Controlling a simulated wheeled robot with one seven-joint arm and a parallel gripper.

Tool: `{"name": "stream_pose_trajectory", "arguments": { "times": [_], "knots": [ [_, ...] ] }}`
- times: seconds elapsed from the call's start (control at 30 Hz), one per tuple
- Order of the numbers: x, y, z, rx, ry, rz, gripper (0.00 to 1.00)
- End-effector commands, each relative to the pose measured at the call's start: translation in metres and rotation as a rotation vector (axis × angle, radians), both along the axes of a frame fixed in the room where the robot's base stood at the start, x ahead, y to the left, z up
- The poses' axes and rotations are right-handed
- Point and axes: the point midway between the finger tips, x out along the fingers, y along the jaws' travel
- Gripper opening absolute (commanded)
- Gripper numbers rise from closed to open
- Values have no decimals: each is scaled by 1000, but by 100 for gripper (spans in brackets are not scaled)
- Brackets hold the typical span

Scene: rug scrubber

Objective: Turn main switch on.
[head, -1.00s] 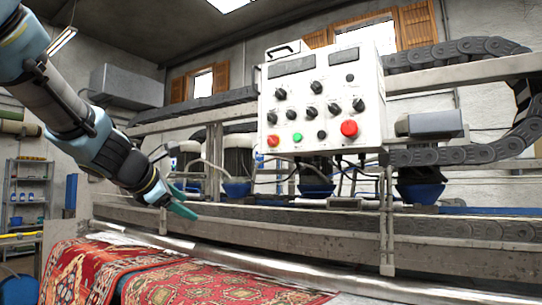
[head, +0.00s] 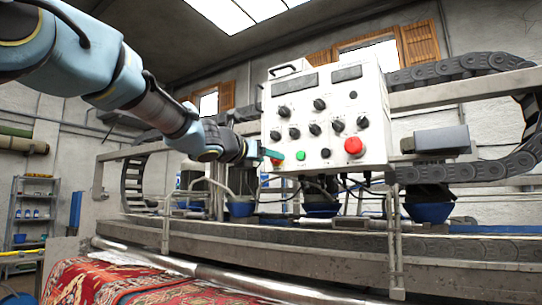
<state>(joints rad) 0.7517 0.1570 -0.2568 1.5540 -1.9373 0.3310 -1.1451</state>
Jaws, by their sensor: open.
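The white control box (head: 300,100) faces me, and I cannot tell which of its controls is the main switch. Two black knobs, a left one (head: 283,112) and a right one (head: 319,104), sit above a row of several smaller black knobs (head: 314,129). Along the bottom are a small red button (head: 276,160), a green button (head: 300,155), a black button (head: 325,153) and a large red button (head: 353,146). My gripper (head: 270,153), with teal fingers, is open and empty at the box's lower left edge, near the small red button. Contact cannot be told.
A long metal machine beam (head: 300,235) runs below the box, with blue-based brush motors (head: 321,209) behind it. A dark cable chain (head: 465,165) curves at the right. A patterned red rug (head: 130,285) lies at lower left. A shelf (head: 32,210) stands far left.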

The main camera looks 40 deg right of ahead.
Motion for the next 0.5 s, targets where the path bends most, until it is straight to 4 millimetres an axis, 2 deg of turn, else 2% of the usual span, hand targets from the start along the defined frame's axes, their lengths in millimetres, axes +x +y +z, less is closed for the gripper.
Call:
{"name": "stream_pose_trajectory", "arguments": {
  "times": [0.1, 0.2, 0.5],
  "knots": [
    [3, -13, 1, 0, 1, -1, 70],
    [5, -18, 1, 0, 0, 0, 70],
    [5, -20, 0, 0, -1, 0, 70]
  ]
}}
